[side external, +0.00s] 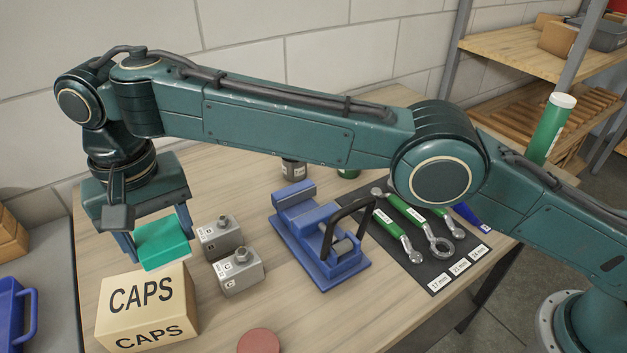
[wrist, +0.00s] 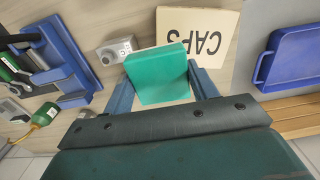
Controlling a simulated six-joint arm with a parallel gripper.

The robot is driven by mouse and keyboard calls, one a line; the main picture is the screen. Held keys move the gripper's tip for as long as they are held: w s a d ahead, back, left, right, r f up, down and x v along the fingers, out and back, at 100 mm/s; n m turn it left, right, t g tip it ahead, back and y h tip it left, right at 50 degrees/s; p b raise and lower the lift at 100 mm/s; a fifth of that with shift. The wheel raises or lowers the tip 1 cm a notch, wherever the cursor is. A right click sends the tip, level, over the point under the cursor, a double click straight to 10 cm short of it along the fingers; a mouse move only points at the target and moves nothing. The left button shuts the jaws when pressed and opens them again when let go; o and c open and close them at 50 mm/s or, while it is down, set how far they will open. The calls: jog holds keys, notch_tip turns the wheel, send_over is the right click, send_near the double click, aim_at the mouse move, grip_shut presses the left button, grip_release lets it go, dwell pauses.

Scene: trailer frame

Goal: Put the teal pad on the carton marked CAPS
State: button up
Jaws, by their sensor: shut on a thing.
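The teal pad (side external: 163,244) is held between the fingers of my gripper (side external: 158,232). In the wrist view the teal pad (wrist: 158,75) sits between the two blue fingers of my gripper (wrist: 158,82). The carton marked CAPS (side external: 147,308) stands on the table at the lower left. In the side view the pad appears just above and behind the carton's top; whether they touch cannot be told. In the wrist view the carton (wrist: 205,40) shows beyond the pad, which hides part of its top.
Two grey blocks (side external: 238,271) stand right of the carton. A blue vise (side external: 318,240) sits mid-table. Green-handled wrenches (side external: 405,235) lie on a dark mat (side external: 440,280). A red disc (side external: 258,342) lies at the front. A blue bin (wrist: 290,55) is beside the table.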

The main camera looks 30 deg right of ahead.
aim_at(159, 235)
jog(key=shift+f, duration=1.45)
jog(key=shift+f, duration=0.1)
jog(key=shift+f, duration=1.7)
jog(key=shift+f, duration=0.15)
jog(key=o, duration=1)
jog(key=shift+r, duration=3.9)
